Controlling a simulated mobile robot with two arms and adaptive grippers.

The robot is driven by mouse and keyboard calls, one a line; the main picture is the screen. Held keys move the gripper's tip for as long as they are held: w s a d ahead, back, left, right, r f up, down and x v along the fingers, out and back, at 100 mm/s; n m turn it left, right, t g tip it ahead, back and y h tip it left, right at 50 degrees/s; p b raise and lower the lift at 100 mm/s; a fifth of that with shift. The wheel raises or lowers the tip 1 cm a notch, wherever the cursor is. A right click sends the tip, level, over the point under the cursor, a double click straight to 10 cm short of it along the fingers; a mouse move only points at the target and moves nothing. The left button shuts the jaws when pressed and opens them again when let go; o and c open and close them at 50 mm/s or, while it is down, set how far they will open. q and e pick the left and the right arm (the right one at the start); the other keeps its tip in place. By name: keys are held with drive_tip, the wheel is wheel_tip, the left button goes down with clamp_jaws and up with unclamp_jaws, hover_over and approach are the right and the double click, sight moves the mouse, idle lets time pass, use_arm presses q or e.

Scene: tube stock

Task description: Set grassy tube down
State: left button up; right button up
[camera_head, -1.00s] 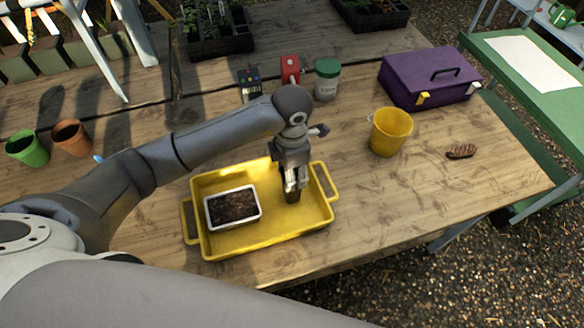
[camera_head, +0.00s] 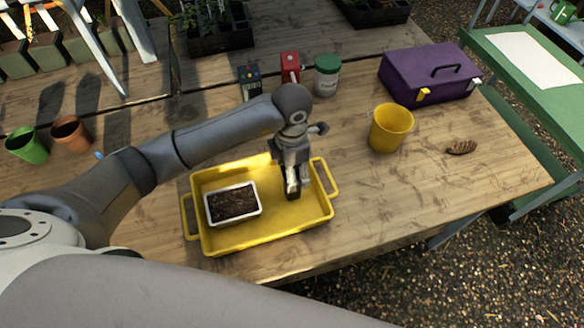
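My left gripper (camera_head: 292,183) points down over the right half of the yellow tray (camera_head: 270,241). Its fingers are close together around a small dark olive piece (camera_head: 291,196), which seems to be the grassy tube. Most of the tube is hidden by the fingers. I cannot tell whether its lower end touches the tray floor. A white-rimmed container of dark soil (camera_head: 233,204) sits in the left half of the tray, apart from the gripper. My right gripper is not in view.
A yellow bucket (camera_head: 391,129), a brown brush-like object (camera_head: 461,147) and a purple toolbox (camera_head: 430,75) stand to the right. A green-lidded jar (camera_head: 327,77), a red item (camera_head: 290,68) and a dark device (camera_head: 250,83) are behind. Green (camera_head: 27,146) and terracotta (camera_head: 71,134) pots are left.

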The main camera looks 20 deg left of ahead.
use_arm(q)
wheel_tip(320, 180, up, 12)
drive_tip(key=b, duration=0.3)
drive_tip(key=shift+r, duration=0.15)
idle(0.5)
